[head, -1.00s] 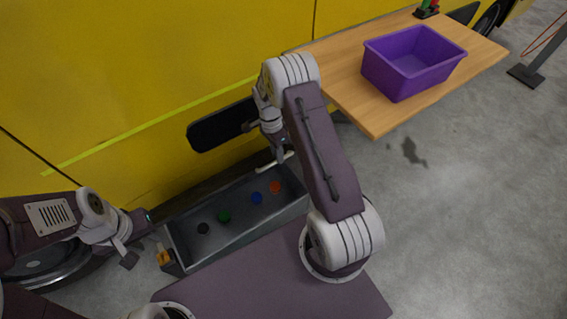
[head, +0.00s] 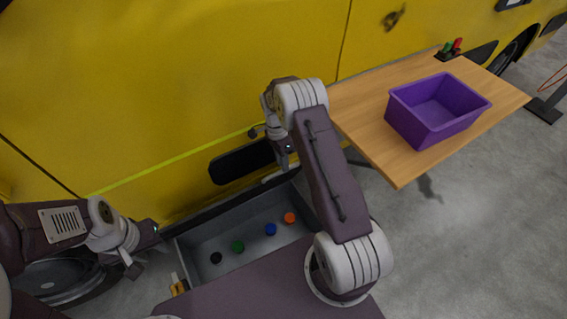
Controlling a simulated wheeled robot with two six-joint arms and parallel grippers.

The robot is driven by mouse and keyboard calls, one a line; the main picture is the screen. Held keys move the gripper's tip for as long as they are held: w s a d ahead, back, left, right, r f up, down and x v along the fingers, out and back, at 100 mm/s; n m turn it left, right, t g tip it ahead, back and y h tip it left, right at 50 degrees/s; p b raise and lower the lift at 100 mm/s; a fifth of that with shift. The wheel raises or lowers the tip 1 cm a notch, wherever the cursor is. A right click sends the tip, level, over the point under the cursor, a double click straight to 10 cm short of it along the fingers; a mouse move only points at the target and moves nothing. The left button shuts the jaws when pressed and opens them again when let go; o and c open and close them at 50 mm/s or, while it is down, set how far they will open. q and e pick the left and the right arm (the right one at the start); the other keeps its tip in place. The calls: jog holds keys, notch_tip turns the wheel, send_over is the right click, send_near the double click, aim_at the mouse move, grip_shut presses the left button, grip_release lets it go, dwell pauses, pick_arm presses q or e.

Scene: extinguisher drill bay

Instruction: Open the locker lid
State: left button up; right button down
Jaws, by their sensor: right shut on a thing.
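The locker is a grey open-topped box (head: 197,261) low in front of the yellow vehicle. Its lid (head: 222,209) shows as a dark strip along the far long edge, raised off the opening. Several coloured discs lie inside: black, green (head: 238,246), blue (head: 271,229) and orange (head: 290,217). My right gripper (head: 286,167) is at the right part of the lid, shut on its pale handle (head: 273,176); the fingertips are partly hard to see. My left gripper (head: 138,264) hangs left of the locker, apart from it; its jaw opening is unclear.
An orange-yellow latch-like part (head: 178,287) sits at the locker's near left corner. A wooden table (head: 375,155) with a purple bin (head: 436,116) stands at the right. The yellow vehicle (head: 180,90) closes off the back.

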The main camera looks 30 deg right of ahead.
pick_arm(q)
jog(key=shift+f, duration=0.2)
pick_arm(e)
jog(key=shift+w+a+f, duration=0.25)
jog(key=shift+a+f, duration=0.05)
jog(key=shift+f, duration=0.3)
jog(key=c, duration=1.6)
grip_release()
jog(key=shift+o, duration=1)
jog(key=shift+w+f, duration=0.2)
jog(key=shift+w, duration=0.05)
jog(key=shift+w+f, duration=0.3)
jog(key=shift+w, duration=0.25)
jog(key=shift+s+d+r, duration=0.15)
jog(key=shift+s+r, duration=0.2)
jog(key=shift+s, duration=0.05)
pick_arm(q)
jog(key=shift+w, duration=0.6)
pick_arm(e)
jog(key=shift+d, duration=0.1)
